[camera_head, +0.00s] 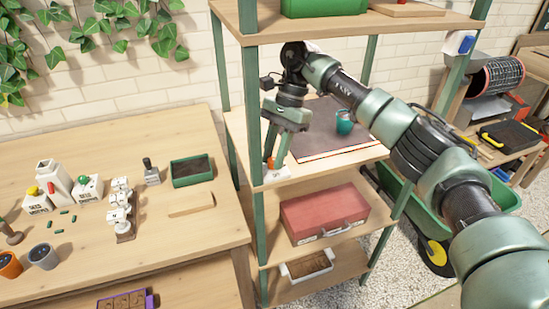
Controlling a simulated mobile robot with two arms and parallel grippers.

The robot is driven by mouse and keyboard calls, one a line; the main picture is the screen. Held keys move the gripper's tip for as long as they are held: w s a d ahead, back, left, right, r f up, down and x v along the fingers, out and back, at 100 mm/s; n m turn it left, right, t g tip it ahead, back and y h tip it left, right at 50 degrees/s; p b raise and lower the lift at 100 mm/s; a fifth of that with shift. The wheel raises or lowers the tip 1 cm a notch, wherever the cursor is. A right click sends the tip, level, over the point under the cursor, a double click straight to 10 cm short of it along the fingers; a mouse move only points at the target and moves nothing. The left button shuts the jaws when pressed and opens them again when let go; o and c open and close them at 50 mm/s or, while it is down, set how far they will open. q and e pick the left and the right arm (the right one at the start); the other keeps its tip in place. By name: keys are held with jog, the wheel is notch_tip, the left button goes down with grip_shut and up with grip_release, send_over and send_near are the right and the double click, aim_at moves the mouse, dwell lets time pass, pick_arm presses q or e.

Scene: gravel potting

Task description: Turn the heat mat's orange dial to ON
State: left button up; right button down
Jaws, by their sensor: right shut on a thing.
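The dark heat mat (312,112) lies on the middle shelf of the green-post rack, with a teal pot (344,121) standing on it. A small white control box (278,174) sits at the shelf's front left corner. The orange dial (270,164) shows at the box, partly hidden by the fingers. My right gripper (273,157) points down over the box and is shut on the orange dial. The dial's setting and any ON mark are too small to read. My left gripper is not in view.
A green rack post (251,120) stands close to my right gripper. A red toolbox (322,213) and a wooden-looking tray (308,266) are on lower shelves. The left table holds a green planter (191,170) and seed containers. A green wheelbarrow (420,205) stands at the right.

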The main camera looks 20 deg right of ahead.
jog(key=shift+w+n+g+h, duration=0.15)
jog(key=shift+n+g+h, duration=0.3)
jog(key=shift+n, duration=1.05)
jog(key=c, duration=1.5)
grip_release()
